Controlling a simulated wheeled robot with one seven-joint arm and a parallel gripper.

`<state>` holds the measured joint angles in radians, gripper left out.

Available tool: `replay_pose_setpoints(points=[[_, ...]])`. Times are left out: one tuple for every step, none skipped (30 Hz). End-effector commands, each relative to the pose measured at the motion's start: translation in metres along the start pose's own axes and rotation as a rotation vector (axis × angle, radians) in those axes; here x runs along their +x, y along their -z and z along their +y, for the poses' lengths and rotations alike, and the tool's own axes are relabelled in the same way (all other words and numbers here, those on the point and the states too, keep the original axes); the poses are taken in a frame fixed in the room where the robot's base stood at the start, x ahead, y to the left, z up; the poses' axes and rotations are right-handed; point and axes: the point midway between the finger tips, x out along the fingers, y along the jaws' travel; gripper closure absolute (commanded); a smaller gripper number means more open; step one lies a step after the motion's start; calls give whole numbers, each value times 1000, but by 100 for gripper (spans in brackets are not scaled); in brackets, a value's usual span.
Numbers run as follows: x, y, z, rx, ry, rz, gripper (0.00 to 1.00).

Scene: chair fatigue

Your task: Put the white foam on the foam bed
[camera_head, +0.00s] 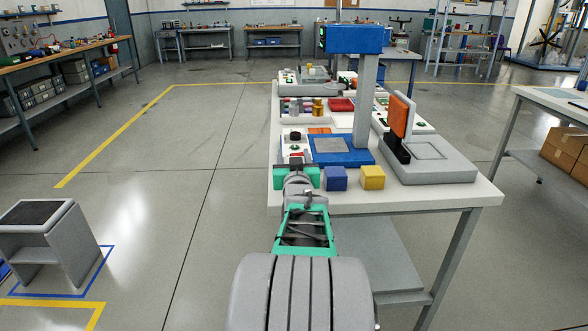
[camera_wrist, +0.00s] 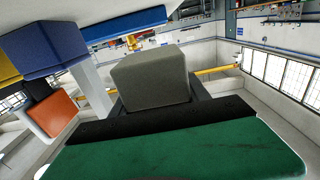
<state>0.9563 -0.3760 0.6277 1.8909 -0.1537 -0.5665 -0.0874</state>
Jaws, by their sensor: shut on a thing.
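My gripper (camera_head: 296,172), with green fingers, is at the near left corner of the white worktable (camera_head: 420,197). It is shut on a pale block, which I take to be the white foam (camera_wrist: 150,82); the block looks grey in the wrist view. My gripper hides it in the head view. A blue press (camera_head: 343,158) with a flat grey plate (camera_head: 332,145) stands just beyond and to the right. A grey device (camera_head: 440,172) with a shallow square recess and an upright orange pad (camera_head: 400,115) stands further right. I cannot tell which surface is the foam bed.
A blue cube (camera_head: 335,179) and a yellow cube (camera_head: 372,177) sit close to the right of my gripper.

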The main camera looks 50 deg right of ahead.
Motion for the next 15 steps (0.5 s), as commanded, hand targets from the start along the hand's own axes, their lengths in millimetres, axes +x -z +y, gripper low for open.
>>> replay_pose_setpoints(points=[[4,-9,4,0,-4,2,86],[6,-11,6,0,-6,2,86],[8,-14,9,-1,-9,2,86],[9,-16,11,-1,-11,2,86],[11,-18,13,-1,-14,2,86],[14,-24,15,-1,-16,1,86],[15,-30,17,-1,-17,1,86],[14,-37,17,-1,-19,0,86],[14,-46,18,0,-20,-1,86],[14,-50,19,0,-22,0,86],[14,-53,20,0,-24,2,86],[14,-54,22,0,-26,4,86],[14,-53,23,0,-27,4,86],[14,-52,23,0,-28,4,86],[14,-51,24,-1,-29,4,86]])
